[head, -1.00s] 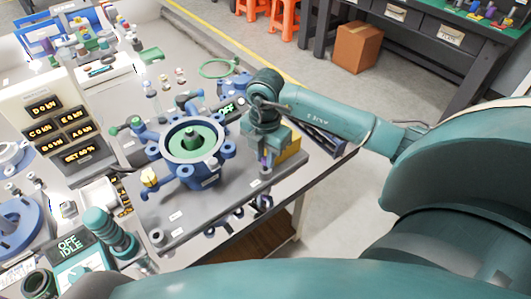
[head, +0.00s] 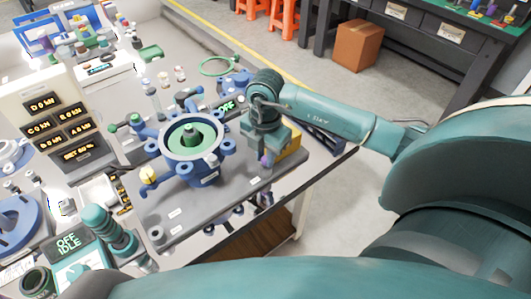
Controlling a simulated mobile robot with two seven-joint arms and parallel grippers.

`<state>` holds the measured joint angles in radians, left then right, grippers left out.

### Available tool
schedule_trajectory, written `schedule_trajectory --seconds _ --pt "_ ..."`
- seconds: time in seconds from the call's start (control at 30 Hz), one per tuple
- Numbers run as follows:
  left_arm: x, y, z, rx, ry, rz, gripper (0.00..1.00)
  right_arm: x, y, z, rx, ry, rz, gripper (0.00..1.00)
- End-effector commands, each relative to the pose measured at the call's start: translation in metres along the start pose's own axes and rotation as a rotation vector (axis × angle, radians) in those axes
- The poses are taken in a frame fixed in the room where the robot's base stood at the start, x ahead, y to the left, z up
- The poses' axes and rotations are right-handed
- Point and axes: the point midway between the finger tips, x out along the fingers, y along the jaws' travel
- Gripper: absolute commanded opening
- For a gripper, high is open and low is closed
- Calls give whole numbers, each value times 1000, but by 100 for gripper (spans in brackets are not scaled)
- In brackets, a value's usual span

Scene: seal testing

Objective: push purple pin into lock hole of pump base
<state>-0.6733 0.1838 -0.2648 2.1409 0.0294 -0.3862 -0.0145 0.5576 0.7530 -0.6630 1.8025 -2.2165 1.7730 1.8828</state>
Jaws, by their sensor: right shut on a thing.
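The purple pin (head: 265,161) shows as a small purple piece at the lower end of my right gripper (head: 264,155), which is shut on it. The gripper points down over the right part of the grey pump base (head: 215,208). The pin's lower end and the lock hole are too small to tell apart here. A blue ring-shaped pump housing (head: 190,170) with a green centre stands on the base, left of the gripper. My left gripper is not in view.
A display panel (head: 50,125) and a teal device reading "OFF IDLE" (head: 75,255) stand at the left. The table's right edge is close to the base, with open floor beyond.

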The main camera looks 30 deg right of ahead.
Motion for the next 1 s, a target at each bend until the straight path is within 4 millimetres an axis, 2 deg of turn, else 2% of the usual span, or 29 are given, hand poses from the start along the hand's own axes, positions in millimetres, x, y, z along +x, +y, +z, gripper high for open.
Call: schedule_trajectory --seconds 0.97,1.0 --pt "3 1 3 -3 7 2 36 12 -2 -1 -2 2 -7 0" --pt "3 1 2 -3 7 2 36 12 -2 -1 -2 2 -8 21"
